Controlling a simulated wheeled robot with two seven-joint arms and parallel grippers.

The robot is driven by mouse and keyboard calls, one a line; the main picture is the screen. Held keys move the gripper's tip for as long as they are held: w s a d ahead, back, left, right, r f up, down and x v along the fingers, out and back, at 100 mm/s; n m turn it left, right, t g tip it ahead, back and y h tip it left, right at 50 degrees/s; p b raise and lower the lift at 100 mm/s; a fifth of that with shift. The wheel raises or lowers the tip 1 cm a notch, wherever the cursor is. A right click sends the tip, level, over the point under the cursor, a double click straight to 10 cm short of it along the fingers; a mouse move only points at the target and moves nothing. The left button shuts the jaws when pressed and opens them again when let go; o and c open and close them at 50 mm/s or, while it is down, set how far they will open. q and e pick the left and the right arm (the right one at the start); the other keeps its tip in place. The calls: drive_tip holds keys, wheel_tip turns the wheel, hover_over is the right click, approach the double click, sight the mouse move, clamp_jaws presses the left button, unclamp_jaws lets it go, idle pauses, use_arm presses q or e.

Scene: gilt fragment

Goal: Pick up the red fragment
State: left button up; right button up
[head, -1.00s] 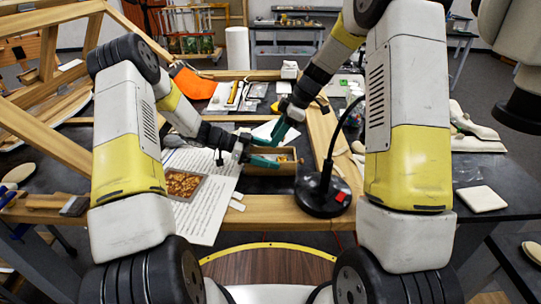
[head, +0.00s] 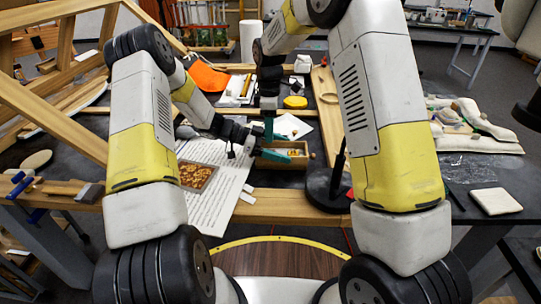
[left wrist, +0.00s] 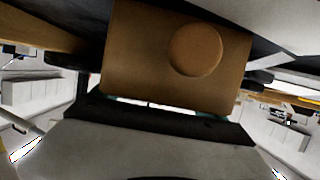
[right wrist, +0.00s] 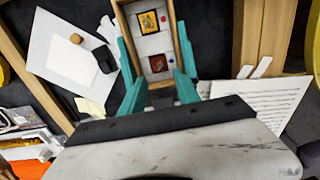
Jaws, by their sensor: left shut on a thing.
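My left gripper (head: 268,159) is at the box's left side, shut, apparently on the box wall. Its fingertips are mostly hidden in the left wrist view.
A printed sheet (head: 215,205) with a picture lies left of the box. A black lamp base (head: 325,192) stands close on the right. A yellow disc (head: 295,102) and an orange cloth (head: 208,78) lie behind. Wooden frame beams cross the left side.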

drive_tip(key=shift+w+a+f, duration=0.1)
drive_tip(key=shift+f, duration=1.65)
drive_tip(key=shift+w+a+f, duration=0.1)
drive_tip(key=shift+f, duration=1.6)
clamp_jaws()
